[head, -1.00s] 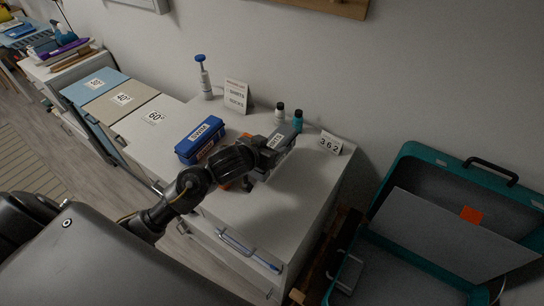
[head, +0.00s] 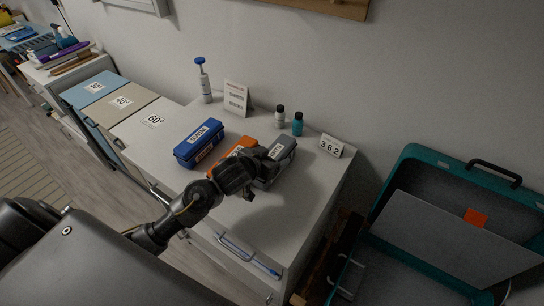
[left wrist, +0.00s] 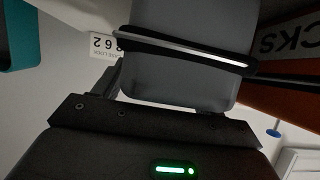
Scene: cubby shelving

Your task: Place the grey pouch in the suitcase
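The grey pouch (head: 283,147) with a white label lies on the white cabinet top (head: 270,210), right of the orange pouch (head: 238,146). My left gripper (head: 258,181) is low at the near left side of the grey pouch, with its fingers apart. In the left wrist view the grey pouch (left wrist: 190,60) fills the space just in front of the gripper (left wrist: 165,105) and hides part of the fingers; I see no clear grip. The open teal suitcase (head: 408,160) is at the right, with a grey panel and an orange tag. My right gripper does not show.
A blue pouch (head: 199,142) lies left of the orange one. The front right of the cabinet top is clear.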

